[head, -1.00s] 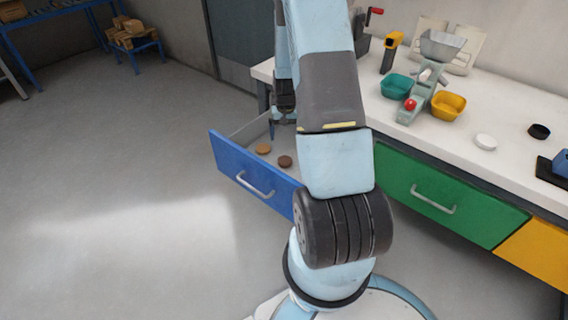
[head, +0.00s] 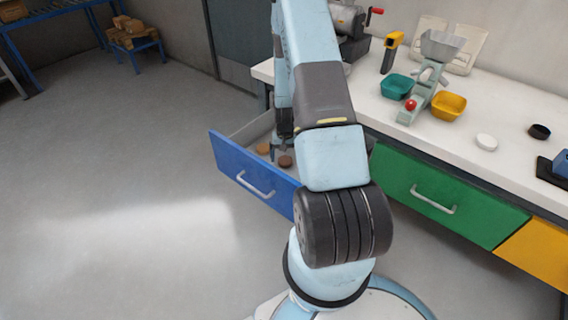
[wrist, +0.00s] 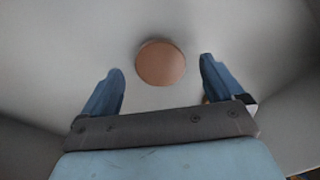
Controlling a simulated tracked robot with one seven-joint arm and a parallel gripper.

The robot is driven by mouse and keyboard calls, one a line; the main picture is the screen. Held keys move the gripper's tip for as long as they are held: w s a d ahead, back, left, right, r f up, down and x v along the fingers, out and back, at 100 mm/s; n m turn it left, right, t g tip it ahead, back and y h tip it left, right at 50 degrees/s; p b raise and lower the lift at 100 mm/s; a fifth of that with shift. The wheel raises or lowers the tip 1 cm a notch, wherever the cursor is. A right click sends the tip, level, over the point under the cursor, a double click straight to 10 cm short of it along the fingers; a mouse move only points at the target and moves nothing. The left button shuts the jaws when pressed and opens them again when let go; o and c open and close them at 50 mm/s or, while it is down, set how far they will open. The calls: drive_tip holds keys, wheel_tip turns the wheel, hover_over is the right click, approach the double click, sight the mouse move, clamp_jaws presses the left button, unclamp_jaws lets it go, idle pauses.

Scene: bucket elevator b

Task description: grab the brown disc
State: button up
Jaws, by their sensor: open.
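The brown disc (head: 286,161) lies flat in the open blue drawer (head: 240,172), near its front. A lighter tan disc (head: 263,149) lies to its left. My gripper (head: 279,148) hangs down into the drawer, close to both discs. In the wrist view, a reddish-brown disc (wrist: 160,63) shows between and just beyond the fingertips of my open, empty gripper (wrist: 161,68); it appears to be the brown one. The fingers do not touch it. A small tan bit, perhaps the other disc, is mostly hidden behind the right finger.
Drawer walls surround my gripper. The white worktop (head: 460,140) stands to the right, with a teal bin (head: 396,87), a yellow bin (head: 448,106), a white disc (head: 487,142) and a black ring (head: 539,131). The green drawer (head: 435,190) is shut.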

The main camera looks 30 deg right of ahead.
drive_tip(key=shift+f, duration=1)
drive_tip(key=shift+c, duration=0.3)
drive_tip(key=c, duration=1.1)
drive_tip(key=shift+r, duration=0.15)
